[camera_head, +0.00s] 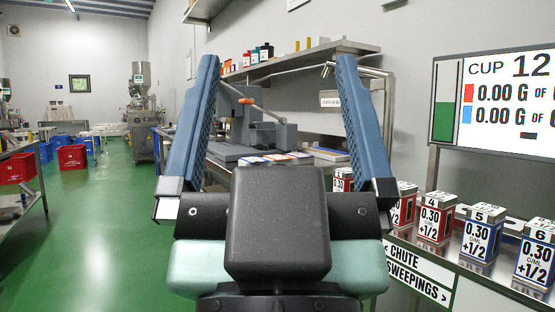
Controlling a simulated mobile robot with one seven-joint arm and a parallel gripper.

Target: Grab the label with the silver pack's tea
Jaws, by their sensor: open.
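My gripper (277,62) fills the middle of the view, with its two blue fingers wide apart and nothing between them. Beyond it, several flat printed pieces (275,158) lie on a steel bench; they may be labels, but their print is too small to read. A grey machine (252,122) with a lever stands on that bench, seen between the fingers. I cannot make out a silver pack. The lower bench is hidden behind my gripper.
Red and blue numbered tins, including tin 5 (481,232), stand on a steel counter at right, below a screen (500,100). A wall shelf (300,60) holds small containers. Red crates (72,157) stand at left. The green floor (100,230) is open at left.

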